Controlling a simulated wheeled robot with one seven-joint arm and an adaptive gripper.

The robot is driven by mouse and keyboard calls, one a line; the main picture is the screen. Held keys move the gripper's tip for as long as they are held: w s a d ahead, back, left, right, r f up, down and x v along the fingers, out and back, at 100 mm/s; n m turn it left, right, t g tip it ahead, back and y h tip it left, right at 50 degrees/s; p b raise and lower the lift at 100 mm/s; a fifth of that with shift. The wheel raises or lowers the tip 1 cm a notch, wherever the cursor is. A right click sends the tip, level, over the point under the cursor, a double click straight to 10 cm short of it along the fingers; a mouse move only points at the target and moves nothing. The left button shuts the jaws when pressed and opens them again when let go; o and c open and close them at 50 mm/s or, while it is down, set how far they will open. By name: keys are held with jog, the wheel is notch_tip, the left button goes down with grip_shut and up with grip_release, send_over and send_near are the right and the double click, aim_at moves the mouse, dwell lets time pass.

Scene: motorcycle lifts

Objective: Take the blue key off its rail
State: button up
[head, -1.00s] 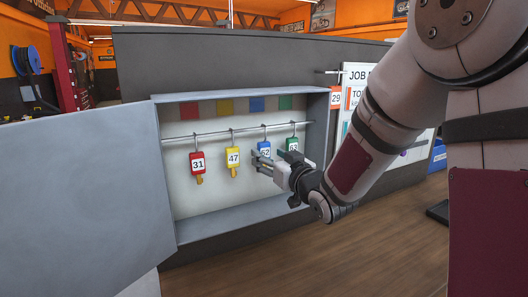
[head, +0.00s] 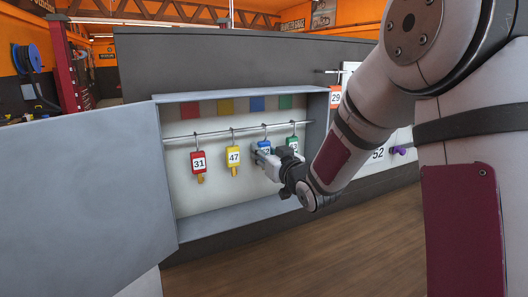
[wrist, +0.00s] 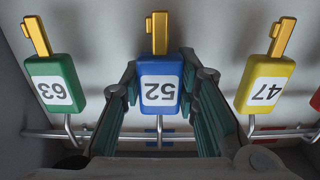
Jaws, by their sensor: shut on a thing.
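My gripper (head: 262,156) reaches into the cabinet from the right and covers the lower part of the tag in the head view. In the wrist view my gripper's (wrist: 162,100) fingers stand on either side of the blue tag, shut on it. The hook still appears to be at the rail.
The red tag 31 (head: 198,162) and yellow tag 47 (head: 234,158) hang to the left. The green tag (head: 292,143) hangs close on the right, partly hidden by my gripper. The grey cabinet door (head: 85,195) stands open at left. The cabinet's side wall (head: 318,125) is near my arm.

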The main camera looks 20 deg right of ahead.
jog(key=shift+r, duration=0.1)
jog(key=shift+r, duration=0.55)
jog(key=shift+s+d+r, duration=0.1)
jog(key=shift+s+r, duration=0.05)
jog(key=shift+s, duration=0.15)
jog(key=s+d+p, duration=0.3)
jog(key=s+p, duration=0.3)
jog(key=s, duration=1.1)
jog(key=shift+d, duration=0.2)
jog(key=shift+r+p, duration=0.3)
jog(key=shift+p, duration=0.2)
jog(key=shift+s, duration=0.1)
